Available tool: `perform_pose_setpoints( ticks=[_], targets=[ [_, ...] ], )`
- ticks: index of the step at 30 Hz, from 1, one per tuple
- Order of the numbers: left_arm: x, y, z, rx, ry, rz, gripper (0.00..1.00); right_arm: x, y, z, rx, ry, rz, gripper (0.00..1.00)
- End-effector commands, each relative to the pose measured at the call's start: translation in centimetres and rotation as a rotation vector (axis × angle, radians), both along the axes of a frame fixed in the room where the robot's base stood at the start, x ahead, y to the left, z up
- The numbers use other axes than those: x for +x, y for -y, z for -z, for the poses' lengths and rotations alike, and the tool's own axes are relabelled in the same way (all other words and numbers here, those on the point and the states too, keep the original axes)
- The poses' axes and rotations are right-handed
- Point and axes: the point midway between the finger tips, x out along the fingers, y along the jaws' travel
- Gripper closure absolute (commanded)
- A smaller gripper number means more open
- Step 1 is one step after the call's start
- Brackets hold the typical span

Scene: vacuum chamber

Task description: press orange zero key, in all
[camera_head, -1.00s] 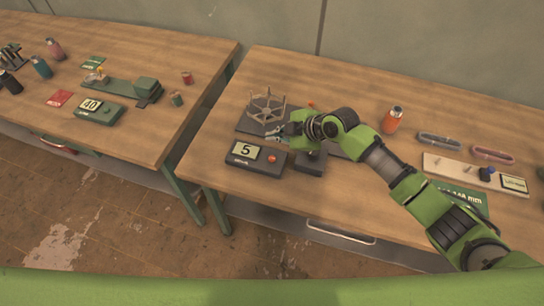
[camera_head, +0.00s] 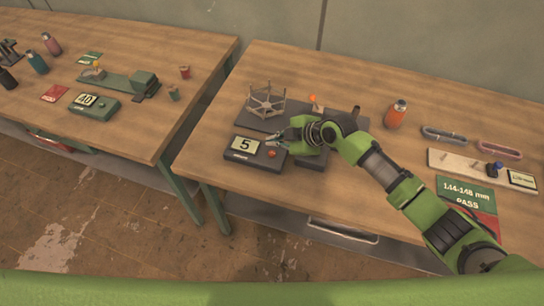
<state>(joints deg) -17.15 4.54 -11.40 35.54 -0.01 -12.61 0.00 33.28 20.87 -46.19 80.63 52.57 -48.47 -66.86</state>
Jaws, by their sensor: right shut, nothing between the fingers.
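A dark box with a display reading 5 (camera_head: 243,145) sits near the front edge of the right table. Its orange key (camera_head: 272,154) is on the right part of its top face. My right gripper (camera_head: 279,140) is shut and empty, just above and behind the orange key, pointing left. I cannot tell whether its fingertips touch the box. A grey star-shaped frame (camera_head: 265,103) stands on a dark plate (camera_head: 250,122) behind the box. My left gripper is not in view.
An orange bottle (camera_head: 395,114) stands behind my right arm. A white board (camera_head: 455,161), two oval trays and a green PASS sign (camera_head: 466,194) lie at the right. The left table holds a similar box reading 40 (camera_head: 94,104), bottles and cards. Bare wood lies left of the dark plate.

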Motion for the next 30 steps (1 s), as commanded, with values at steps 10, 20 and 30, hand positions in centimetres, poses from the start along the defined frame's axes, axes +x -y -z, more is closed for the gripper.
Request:
perform_pose_setpoints(
  ticks=[10, 20, 30],
  targets=[
    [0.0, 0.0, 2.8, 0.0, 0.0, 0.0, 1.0, 0.1, 0.0, 3.1, 0.001, 0.002, 0.001, 1.0],
    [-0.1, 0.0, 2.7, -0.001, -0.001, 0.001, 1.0, 0.1, 0.0, 3.0, 0.0, 0.001, 0.001, 1.0],
    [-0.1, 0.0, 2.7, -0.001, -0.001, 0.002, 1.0, 0.1, 0.0, 3.0, 0.0, 0.001, 0.001, 1.0]
  ],
)
